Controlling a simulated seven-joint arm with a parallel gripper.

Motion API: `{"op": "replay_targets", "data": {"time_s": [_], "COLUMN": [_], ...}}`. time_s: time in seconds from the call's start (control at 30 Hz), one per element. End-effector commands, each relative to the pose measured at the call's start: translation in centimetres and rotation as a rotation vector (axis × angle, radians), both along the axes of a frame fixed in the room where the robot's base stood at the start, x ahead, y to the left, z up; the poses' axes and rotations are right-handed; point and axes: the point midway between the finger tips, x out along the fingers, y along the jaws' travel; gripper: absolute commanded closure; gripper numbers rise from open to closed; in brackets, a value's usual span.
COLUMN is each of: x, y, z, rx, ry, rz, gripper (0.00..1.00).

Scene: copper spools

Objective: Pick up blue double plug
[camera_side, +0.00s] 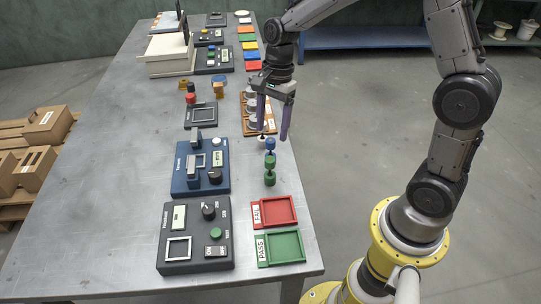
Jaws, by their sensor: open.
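A small blue plug (270,144) stands near the right edge of the grey table, in line with green plug pieces (270,178) in front of it. It looks like two stacked knobs, but it is small and its lower part is hard to make out. My gripper (272,134) hangs above and slightly behind the blue plug, with its two purple fingers pointing down and spread apart. The gap between the fingers is empty. From this angle I cannot tell the exact height of the fingertips over the plug.
A wooden rack (249,127) with grey cylinders stands just left of my gripper. A red FAIL tray (292,223) and a green PASS tray (301,260) lie in front. A blue device (178,184) and a black device (168,267) stand left. The table's left side is clear.

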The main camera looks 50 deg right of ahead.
Motion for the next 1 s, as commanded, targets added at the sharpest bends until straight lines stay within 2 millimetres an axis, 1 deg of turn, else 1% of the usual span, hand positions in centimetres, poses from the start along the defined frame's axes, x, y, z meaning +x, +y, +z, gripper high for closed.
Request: {"op": "replay_targets", "data": {"time_s": [0.03, 0.1, 0.2, 0.37, 0.6, 0.7, 0.8, 1.0], "x": [-0.1, -0.1, -0.1, -0.1, -0.1, 0.0, 0.0, 0.0], "y": [0.2, 0.3, 0.5, 0.5, 0.8, 1.0, 1.1, 1.1], "z": [-1.0, -2.0, -2.9, -3.8, -7.1, -8.1, -8.6, -8.6], "rx": [0.000, 0.001, 0.001, 0.001, 0.001, 0.001, 0.000, 0.000], "ry": [0.005, 0.004, 0.002, 0.001, 0.003, 0.002, 0.001, -0.001], "rz": [0.001, 0.001, 0.000, 0.001, 0.000, 0.001, 0.002, 0.001], "gripper": [0.28, 0.28, 0.28, 0.28, 0.28, 0.28, 0.28, 0.28]}}
